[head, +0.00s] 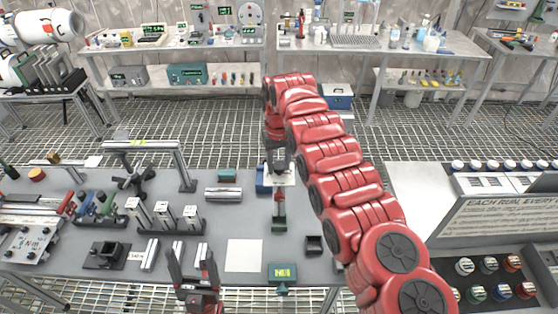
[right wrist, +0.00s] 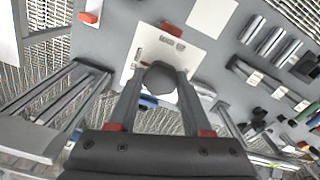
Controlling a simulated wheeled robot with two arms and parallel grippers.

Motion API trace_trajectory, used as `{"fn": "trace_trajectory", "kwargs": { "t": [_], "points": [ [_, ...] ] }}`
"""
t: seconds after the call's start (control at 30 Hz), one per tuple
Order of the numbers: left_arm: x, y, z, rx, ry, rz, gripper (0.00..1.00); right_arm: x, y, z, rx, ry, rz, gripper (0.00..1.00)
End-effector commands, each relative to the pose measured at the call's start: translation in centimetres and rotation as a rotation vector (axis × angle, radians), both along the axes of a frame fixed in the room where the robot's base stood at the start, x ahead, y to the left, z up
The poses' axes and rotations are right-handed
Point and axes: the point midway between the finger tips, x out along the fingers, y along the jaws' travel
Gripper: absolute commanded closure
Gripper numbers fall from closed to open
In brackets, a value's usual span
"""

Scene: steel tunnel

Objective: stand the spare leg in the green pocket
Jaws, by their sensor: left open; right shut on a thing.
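My right gripper (head: 279,211) is over the middle of the grey bench, its fingers shut on a dark piece. In the right wrist view the end of that piece, seemingly the spare leg (right wrist: 160,78), shows as a dark rounded shape between the fingertips. My left gripper (head: 192,268) is open and empty at the near edge of the bench.
A white sheet (head: 243,256) lies left of the green block. Silver blocks (head: 163,215) and a raised metal beam (head: 143,145) stand to the left. My right arm crosses the right side.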

Motion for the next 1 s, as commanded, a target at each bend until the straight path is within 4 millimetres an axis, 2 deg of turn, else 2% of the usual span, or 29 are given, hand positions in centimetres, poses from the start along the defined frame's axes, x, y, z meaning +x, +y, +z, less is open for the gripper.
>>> {"fn": "trace_trajectory", "kwargs": {
  "t": [0.37,0.57,0.7,1.0],
  "points": [
    [0.0,0.0,-0.2,0.000,0.000,0.000,0.27,-0.1,0.0,-2.2,-0.001,0.003,0.001,1.00],
    [0.0,0.0,-1.7,0.000,0.000,0.000,0.27,0.0,0.1,-4.5,0.000,0.000,0.003,1.00],
    [0.0,0.0,-3.5,0.000,0.000,0.000,0.27,0.0,0.0,-6.2,0.000,-0.001,0.001,1.00],
    [0.0,0.0,-5.3,0.000,0.000,0.000,0.27,0.0,0.0,-8.0,0.001,-0.002,0.001,1.00]
  ]
}}
